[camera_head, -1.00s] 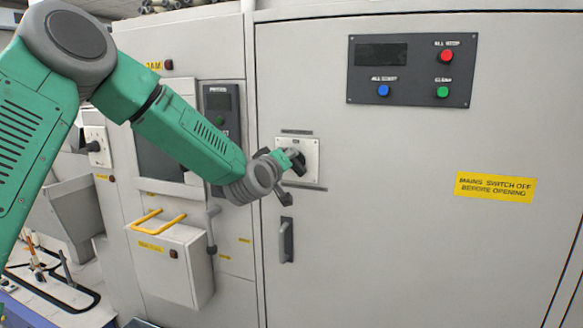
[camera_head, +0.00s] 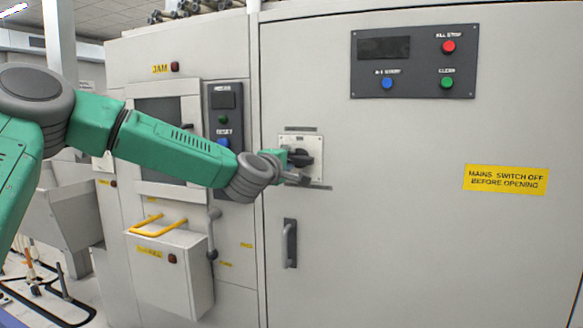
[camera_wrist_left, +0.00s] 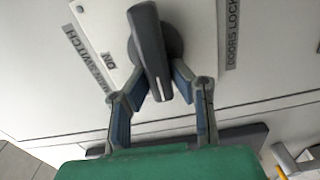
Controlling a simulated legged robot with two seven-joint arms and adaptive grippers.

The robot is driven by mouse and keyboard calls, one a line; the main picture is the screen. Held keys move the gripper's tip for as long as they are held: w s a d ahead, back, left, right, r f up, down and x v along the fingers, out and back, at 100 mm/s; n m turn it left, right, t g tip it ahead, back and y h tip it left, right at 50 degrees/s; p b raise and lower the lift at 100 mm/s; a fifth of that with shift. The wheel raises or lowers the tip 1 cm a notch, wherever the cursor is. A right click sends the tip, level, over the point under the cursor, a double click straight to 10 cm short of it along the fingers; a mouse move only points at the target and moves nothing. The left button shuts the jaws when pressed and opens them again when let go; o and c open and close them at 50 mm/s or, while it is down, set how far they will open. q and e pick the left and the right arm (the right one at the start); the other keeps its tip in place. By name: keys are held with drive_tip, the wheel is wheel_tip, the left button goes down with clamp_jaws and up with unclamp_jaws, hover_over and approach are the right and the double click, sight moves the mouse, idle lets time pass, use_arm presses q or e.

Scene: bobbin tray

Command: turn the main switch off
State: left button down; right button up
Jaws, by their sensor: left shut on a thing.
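The main switch is a dark rotary handle (camera_head: 304,158) on a pale square plate (camera_head: 315,142) on the cabinet door. In the left wrist view the handle (camera_wrist_left: 149,45) runs up from between the fingers, with the "ON" label on the plate to its left. My left gripper (camera_head: 296,166) is at the switch. In the left wrist view its fingers (camera_wrist_left: 163,88) are shut on the lower end of the handle, one on each side. The gripper partly hides the handle in the head view. My right gripper is not in view.
A dark panel (camera_head: 412,85) with red, blue and green buttons is above right. A door handle (camera_head: 290,243) is below the switch. A yellow warning label (camera_head: 505,178) is at right. A box with a yellow rail (camera_head: 158,228) stands out at lower left.

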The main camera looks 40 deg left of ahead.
use_arm(q)
drive_tip(key=shift+a+n, duration=0.25)
drive_tip(key=shift+n, duration=0.15)
drive_tip(key=c, duration=1.4)
unclamp_jaws()
drive_tip(key=shift+f, duration=0.1)
drive_tip(key=shift+c, duration=0.2)
drive_tip(key=shift+s+a, duration=0.15)
drive_tip(key=shift+a, duration=0.1)
drive_tip(key=shift+a+f, duration=0.1)
drive_tip(key=shift+f, duration=0.05)
drive_tip(key=shift+s, duration=0.15)
drive_tip(key=v, duration=1.1)
drive_tip(key=shift+s, duration=0.3)
drive_tip(key=shift+d, duration=0.3)
